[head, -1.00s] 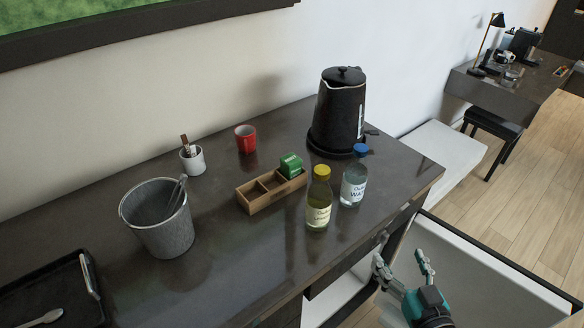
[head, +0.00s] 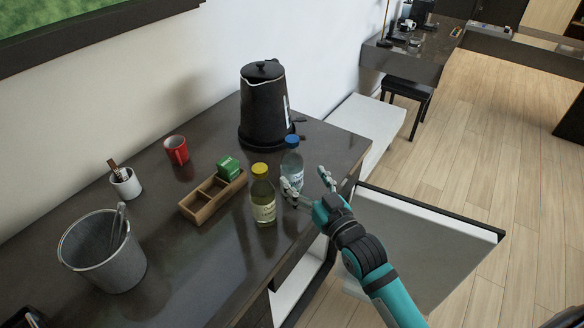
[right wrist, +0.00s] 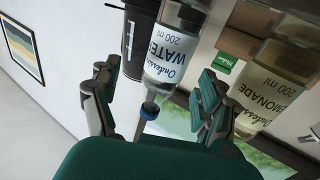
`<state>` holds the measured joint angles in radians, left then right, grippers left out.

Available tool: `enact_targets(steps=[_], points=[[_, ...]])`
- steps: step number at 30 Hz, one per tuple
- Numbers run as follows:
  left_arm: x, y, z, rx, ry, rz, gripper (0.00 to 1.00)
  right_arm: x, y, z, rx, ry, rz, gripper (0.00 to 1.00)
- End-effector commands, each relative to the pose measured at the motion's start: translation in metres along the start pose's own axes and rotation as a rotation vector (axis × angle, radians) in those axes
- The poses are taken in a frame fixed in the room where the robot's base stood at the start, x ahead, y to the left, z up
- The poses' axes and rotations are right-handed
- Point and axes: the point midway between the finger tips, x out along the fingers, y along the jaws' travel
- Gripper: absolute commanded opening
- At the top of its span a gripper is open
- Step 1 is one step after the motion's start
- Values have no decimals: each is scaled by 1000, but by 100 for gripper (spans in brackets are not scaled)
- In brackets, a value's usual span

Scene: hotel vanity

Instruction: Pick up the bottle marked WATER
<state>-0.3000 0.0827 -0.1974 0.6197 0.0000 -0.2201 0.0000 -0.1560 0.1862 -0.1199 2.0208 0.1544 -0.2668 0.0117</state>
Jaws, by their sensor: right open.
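The WATER bottle (head: 293,164) is clear with a blue cap and a white label. It stands upright on the dark counter, behind and right of the yellow-capped bottle (head: 263,203). My right gripper (head: 308,183) is open and empty, just in front and to the right of the WATER bottle. In the right wrist view the WATER bottle (right wrist: 172,52) appears upside down, its cap between the open fingers (right wrist: 156,92) in the picture. I cannot tell whether they touch it. The yellow bottle, labelled LEMONADE (right wrist: 268,82), is beside the right finger there. My left gripper is out of view.
A black kettle (head: 264,110) stands behind the bottles. A wooden divided box (head: 205,205) with a green packet is to their left. A red cup (head: 177,150), a white cup (head: 126,184) and a grey bucket (head: 103,255) are farther left. An open drawer (head: 420,235) is at right.

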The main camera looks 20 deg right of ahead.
Motion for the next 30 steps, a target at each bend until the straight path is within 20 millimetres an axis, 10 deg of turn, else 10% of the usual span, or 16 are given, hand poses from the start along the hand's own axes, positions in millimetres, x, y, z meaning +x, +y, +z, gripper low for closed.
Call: enact_targets(steps=[20,30], points=[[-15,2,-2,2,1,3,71,52,-7,-6,0,0,0,78],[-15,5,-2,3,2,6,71,52,-7,-6,0,0,0,35]])
